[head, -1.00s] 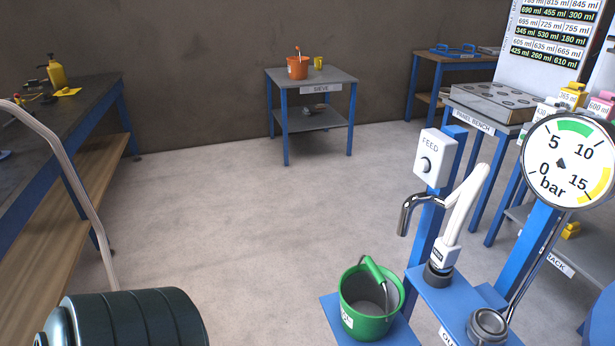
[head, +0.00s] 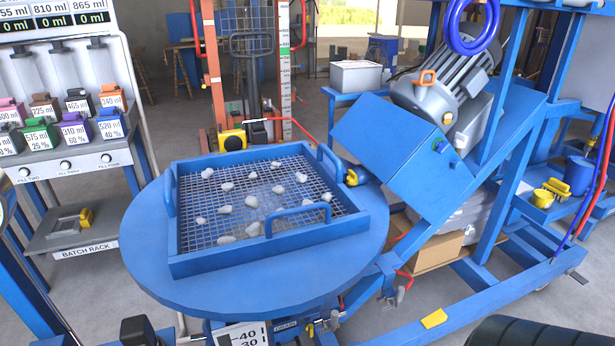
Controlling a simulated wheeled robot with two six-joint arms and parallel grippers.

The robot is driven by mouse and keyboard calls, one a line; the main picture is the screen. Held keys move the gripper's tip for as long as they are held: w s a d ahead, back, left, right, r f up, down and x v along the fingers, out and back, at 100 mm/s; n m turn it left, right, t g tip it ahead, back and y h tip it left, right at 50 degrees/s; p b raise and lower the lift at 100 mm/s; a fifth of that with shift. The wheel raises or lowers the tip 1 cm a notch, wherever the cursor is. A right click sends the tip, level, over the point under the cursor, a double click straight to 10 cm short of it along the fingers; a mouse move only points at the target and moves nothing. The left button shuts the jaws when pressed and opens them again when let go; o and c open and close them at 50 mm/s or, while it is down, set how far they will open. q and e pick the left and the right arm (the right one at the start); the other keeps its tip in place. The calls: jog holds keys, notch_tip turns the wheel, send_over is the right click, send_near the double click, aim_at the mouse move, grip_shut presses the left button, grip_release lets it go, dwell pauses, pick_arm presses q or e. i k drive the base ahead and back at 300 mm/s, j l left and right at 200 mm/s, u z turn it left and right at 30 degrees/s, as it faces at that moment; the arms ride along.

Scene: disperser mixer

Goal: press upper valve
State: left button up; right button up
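A blue round vessel top (head: 345,225) carries a square blue-framed mesh screen (head: 215,264) with pale lumps scattered on it. No part is plainly marked as the upper valve. Below the rim, a small fitting with a yellow part (head: 310,329) sits beside a label reading DRAIN (head: 287,325). Red handles (head: 403,280) show on the frame to the right of the vessel. A yellow and black part (head: 356,176) shows behind the vessel's right edge. Which of these, if any, is the upper valve cannot be told. Neither gripper is in view.
A blue tilted box (head: 400,150) with a green button and a grey motor (head: 445,85) stands right of the vessel. A batch rack (head: 85,222) stands at left. A yellow block (head: 433,318) lies on the blue base. A dark ridged object (head: 540,336) fills the lower right edge.

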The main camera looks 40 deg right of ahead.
aim_at(332, 325)
jog(key=z, duration=1.4)
jog(key=k+z, duration=0.15)
jog(key=i+j, duration=0.05)
